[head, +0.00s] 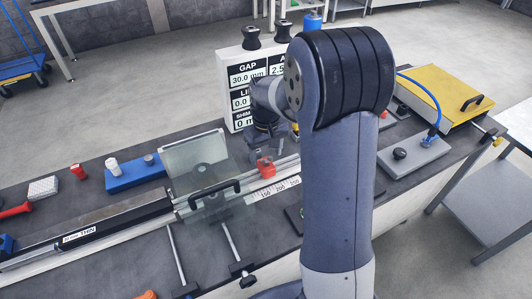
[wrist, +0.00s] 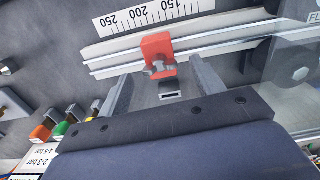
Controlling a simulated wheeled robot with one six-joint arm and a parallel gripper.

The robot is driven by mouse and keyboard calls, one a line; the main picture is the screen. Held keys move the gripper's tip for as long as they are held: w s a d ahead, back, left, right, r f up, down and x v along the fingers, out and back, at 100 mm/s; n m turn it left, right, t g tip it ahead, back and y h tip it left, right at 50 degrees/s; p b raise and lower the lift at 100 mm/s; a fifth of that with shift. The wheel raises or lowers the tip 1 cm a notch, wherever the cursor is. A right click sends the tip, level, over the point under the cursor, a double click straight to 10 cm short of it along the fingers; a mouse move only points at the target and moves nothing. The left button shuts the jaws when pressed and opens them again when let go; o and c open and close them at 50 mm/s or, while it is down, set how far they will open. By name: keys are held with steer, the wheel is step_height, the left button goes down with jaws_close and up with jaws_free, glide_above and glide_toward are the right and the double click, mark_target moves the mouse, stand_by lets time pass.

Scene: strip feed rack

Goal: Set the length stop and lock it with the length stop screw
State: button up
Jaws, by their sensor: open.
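The red length stop (head: 265,166) sits on the silver rail beside the printed scale (head: 275,189) in the head view. In the wrist view the stop (wrist: 157,46) is on the rail near the middle, with the scale (wrist: 155,14) behind it. A silver length stop screw (wrist: 160,68) sticks out of the stop's near face. My gripper (wrist: 160,75) is open, with one finger on each side of the screw and visible gaps to both. Whether the fingers are level with the screw in depth is hard to tell. In the head view my wrist hides most of the gripper.
A clear guard with a black handle (head: 215,191) stands left of the stop. A white sign (head: 240,101) reading GAP 30.0 mm stands behind. A blue block (head: 135,174) lies left, a yellow cover (head: 445,92) right. Coloured knobs (wrist: 60,128) show lower left in the wrist view.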

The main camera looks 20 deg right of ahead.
steer(key=shift+f, duration=0.45)
steer(key=shift+c, duration=0.2)
steer(key=c, duration=0.9)
steer(key=shift+c, duration=0.2)
